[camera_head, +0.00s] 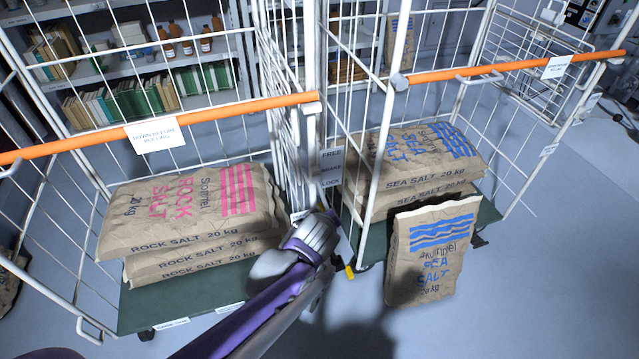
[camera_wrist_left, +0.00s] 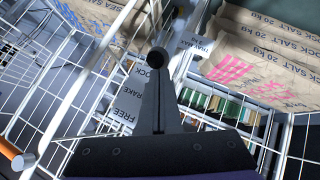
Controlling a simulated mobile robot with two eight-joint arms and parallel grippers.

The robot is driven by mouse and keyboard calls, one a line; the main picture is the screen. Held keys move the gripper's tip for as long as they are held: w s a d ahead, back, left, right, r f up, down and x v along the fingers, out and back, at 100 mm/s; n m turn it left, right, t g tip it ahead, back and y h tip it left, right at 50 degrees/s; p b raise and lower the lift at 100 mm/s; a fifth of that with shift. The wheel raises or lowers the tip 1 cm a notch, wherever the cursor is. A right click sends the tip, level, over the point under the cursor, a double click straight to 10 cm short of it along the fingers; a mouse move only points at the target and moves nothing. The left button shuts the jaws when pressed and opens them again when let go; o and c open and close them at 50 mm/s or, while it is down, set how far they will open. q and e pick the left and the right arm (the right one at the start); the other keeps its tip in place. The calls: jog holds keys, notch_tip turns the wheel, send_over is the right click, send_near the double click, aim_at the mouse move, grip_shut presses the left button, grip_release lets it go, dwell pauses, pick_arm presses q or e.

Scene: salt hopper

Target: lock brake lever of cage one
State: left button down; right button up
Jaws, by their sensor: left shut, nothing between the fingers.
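Two white wire cages stand side by side, the left cage (camera_head: 290,120) with rock salt and the right cage (camera_head: 372,165) with sea salt. I cannot tell which is cage one. A grey sign reading FREE, BRAKE, LOCK (camera_head: 330,168) hangs between them; it also shows in the left wrist view (camera_wrist_left: 128,97). A yellow tip (camera_head: 349,272), possibly part of a brake lever, shows low beside my left gripper (camera_head: 325,222). In the left wrist view my fingers (camera_wrist_left: 157,75) are shut and empty. A dark round knob (camera_wrist_left: 157,58) appears at their tips; contact is unclear.
Orange bars (camera_head: 160,127) cross both cage fronts. Rock salt sacks (camera_head: 195,210) lie on the left green deck (camera_head: 150,310). One sea salt sack (camera_head: 430,250) leans upright before the right cage. Shelves (camera_head: 130,60) stand behind. Floor at right is clear.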

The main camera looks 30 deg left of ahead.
pick_arm(q)
jog(key=f, duration=0.1)
jog(key=f+b, duration=0.1)
jog(key=shift+w+a+f+b, duration=0.2)
jog(key=shift+f+b, duration=0.1)
jog(key=shift+f, duration=0.1)
pick_arm(e)
notch_tip(320, 180, down, 2)
jog(key=shift+s+f, duration=0.1)
jog(key=shift+s, duration=0.05)
pick_arm(q)
jog(key=shift+s+f, duration=0.1)
jog(key=shift+s, duration=0.05)
